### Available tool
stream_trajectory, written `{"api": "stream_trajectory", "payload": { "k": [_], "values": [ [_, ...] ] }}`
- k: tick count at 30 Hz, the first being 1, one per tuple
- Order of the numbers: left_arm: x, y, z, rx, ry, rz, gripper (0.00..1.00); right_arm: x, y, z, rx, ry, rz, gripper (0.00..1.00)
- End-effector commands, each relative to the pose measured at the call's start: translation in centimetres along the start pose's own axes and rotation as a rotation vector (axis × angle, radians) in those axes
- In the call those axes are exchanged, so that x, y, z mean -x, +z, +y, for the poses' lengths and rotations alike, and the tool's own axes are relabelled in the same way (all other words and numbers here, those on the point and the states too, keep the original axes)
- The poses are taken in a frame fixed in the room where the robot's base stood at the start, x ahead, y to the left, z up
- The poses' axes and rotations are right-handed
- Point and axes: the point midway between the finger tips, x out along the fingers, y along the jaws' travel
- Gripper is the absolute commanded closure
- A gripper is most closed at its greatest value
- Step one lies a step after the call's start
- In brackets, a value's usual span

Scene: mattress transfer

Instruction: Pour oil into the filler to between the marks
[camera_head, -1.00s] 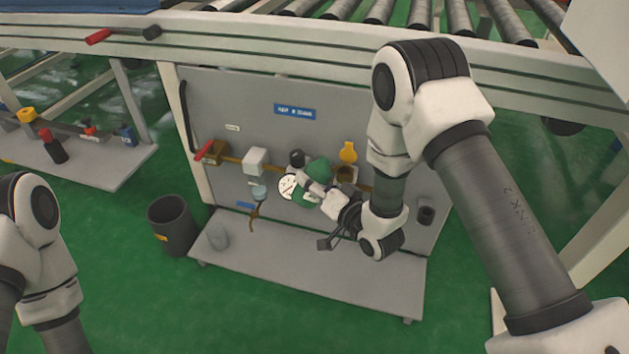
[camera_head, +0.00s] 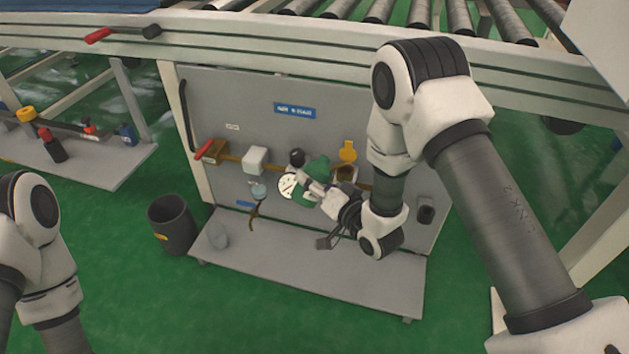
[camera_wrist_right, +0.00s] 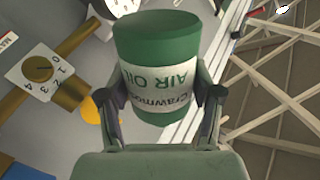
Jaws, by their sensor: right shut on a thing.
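My right gripper (camera_head: 312,188) is shut on a green oil bottle (camera_head: 318,168) in front of the grey panel. In the right wrist view the bottle (camera_wrist_right: 158,45) sits between both fingers, its white label reading "AIR OIL" upside down. The filler (camera_head: 345,174) is a brownish fitting on the panel with a raised yellow cap (camera_head: 348,151), just right of the bottle. Whether oil is flowing is not visible. A small clear bowl (camera_head: 258,192) hangs on the pipe at left; its marks are too small to read. Only links of my left arm show, at the left edge.
A round white gauge (camera_head: 287,186) is close left of the gripper. A white box (camera_head: 255,160) and a red-handled valve (camera_head: 205,151) sit further left on the pipe. A grey shelf (camera_head: 320,275) lies below, with a dark bin (camera_head: 172,226) beside it.

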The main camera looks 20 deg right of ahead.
Motion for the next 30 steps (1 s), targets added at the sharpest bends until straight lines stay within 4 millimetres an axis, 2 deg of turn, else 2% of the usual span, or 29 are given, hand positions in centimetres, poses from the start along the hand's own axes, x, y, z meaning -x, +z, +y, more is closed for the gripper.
{"api": "stream_trajectory", "payload": {
  "k": [15,30],
  "values": [
    [1.3,0.0,0.0,0.0,0.0,0.0,0.69,0.1,-0.7,-0.5,-0.057,-0.001,-0.008,0.85],
    [1.3,0.0,0.0,0.0,0.0,0.0,0.69,0.1,-0.7,-0.4,-0.069,-0.001,-0.01,0.85]
  ]
}}
